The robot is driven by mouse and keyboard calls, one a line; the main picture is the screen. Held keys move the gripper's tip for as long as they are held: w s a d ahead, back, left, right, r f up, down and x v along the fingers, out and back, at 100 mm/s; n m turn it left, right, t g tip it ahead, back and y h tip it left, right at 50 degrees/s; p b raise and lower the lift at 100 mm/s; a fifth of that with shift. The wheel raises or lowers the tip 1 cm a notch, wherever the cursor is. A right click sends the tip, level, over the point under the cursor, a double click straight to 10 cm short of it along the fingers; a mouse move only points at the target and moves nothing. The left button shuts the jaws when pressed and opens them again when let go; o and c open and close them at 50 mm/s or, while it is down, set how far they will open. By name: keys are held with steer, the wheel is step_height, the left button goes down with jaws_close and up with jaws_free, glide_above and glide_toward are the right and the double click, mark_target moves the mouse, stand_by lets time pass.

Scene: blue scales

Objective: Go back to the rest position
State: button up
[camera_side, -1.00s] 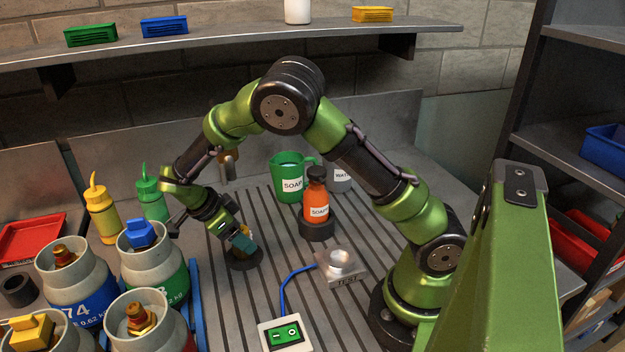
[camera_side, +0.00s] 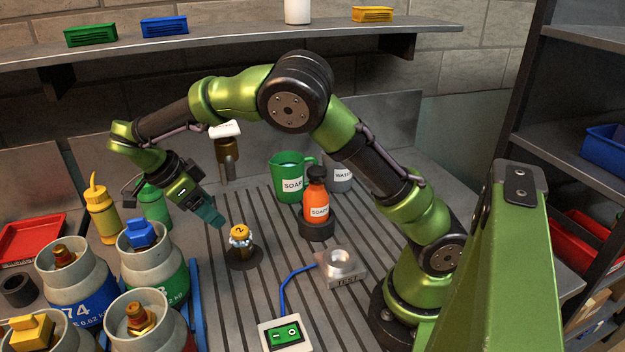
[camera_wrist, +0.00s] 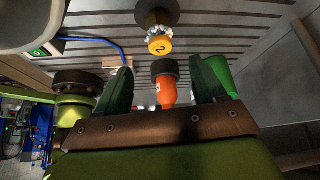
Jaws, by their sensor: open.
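My gripper (camera_side: 209,213) hangs in the air above the slatted bench, left of a small brass piece with a yellow cap marked 2 (camera_side: 240,237). That piece stands upright in a dark round base (camera_side: 243,259), apart from my fingers. In the wrist view my gripper (camera_wrist: 165,88) shows two green fingers spread apart with nothing held between them. The yellow cap (camera_wrist: 160,45) shows beyond the fingertips, and an orange soap bottle (camera_wrist: 166,92) shows in the background between the fingers.
Several gas cylinders (camera_side: 75,285) crowd the front left. Yellow (camera_side: 101,212) and green (camera_side: 153,203) bottles stand behind them. The orange bottle (camera_side: 317,198), green soap jug (camera_side: 288,178), TEST block (camera_side: 343,268) and green switch box (camera_side: 285,334) are right. A shelf (camera_side: 230,36) runs above.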

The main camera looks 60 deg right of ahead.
step_height(320, 180, up, 25)
steer(key=w+d+n+t+y, duration=0.2)
steer(key=n+t+y, duration=0.3)
steer(key=n+t, duration=0.6)
steer(key=s+f+n+y, duration=0.1)
steer(key=s+f+n, duration=0.3)
steer(key=s+f, duration=0.3)
steer(key=s+a+f+n+y, duration=0.1)
steer(key=s+f+n, duration=0.4)
steer(key=s, duration=0.8)
step_height(320, 180, down, 2)
steer(key=shift+s+f, duration=0.25)
steer(key=shift+s, duration=0.15)
steer(key=shift+a, duration=0.1)
steer(key=shift+c, duration=0.5)
